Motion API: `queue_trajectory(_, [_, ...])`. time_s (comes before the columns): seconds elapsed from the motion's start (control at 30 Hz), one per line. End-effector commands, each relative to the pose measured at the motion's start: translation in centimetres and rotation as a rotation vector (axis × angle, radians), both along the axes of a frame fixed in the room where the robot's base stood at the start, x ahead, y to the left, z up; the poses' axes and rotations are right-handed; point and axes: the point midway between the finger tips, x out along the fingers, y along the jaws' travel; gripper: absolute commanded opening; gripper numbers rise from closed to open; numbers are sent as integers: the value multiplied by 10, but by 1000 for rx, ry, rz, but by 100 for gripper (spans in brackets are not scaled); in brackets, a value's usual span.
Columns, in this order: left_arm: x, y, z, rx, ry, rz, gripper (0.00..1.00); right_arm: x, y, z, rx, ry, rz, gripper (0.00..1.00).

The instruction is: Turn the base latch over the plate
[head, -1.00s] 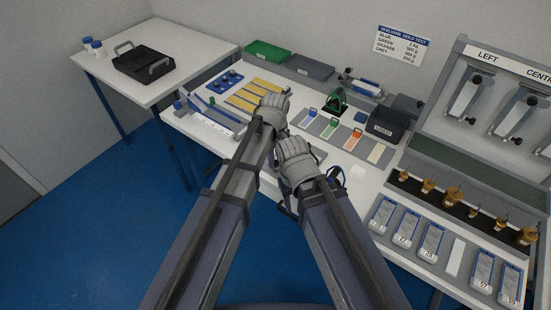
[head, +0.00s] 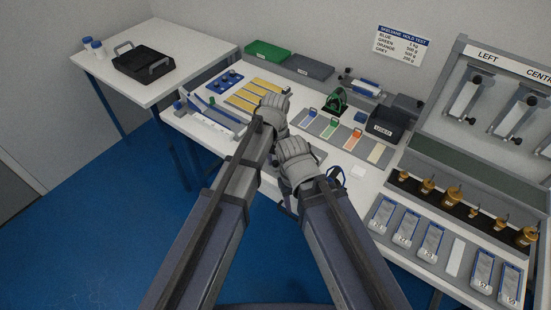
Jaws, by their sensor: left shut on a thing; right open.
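My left gripper (head: 275,106) is the higher one, over the white bench behind the middle of the picture. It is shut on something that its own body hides. My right gripper (head: 293,150) is just below and to the right, close to the left one, and is open; its fingertips are hard to see. I cannot make out the base latch or the plate it turns over; the two grippers and arms cover that part of the bench. A small part of a grey surface (head: 318,155) shows beside the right gripper.
Yellow strips (head: 255,92) lie behind the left gripper. A grey board with coloured cards (head: 331,130), a green device (head: 337,99) and a black "USED" box (head: 386,126) stand to the right. Brass weights (head: 452,194) and numbered trays (head: 431,240) fill the right side.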

Motion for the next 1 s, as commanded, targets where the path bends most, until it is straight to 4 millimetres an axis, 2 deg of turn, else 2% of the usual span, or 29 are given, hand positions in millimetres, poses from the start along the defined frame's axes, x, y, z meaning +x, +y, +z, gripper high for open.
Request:
queue_trajectory(0.6, [0,0,0,0,1,-563,0,0,0,0,0,0,0,50])
queue_trajectory(1.0, [0,0,0,0,1,-793,0,0,0,0,0,0,0,50])
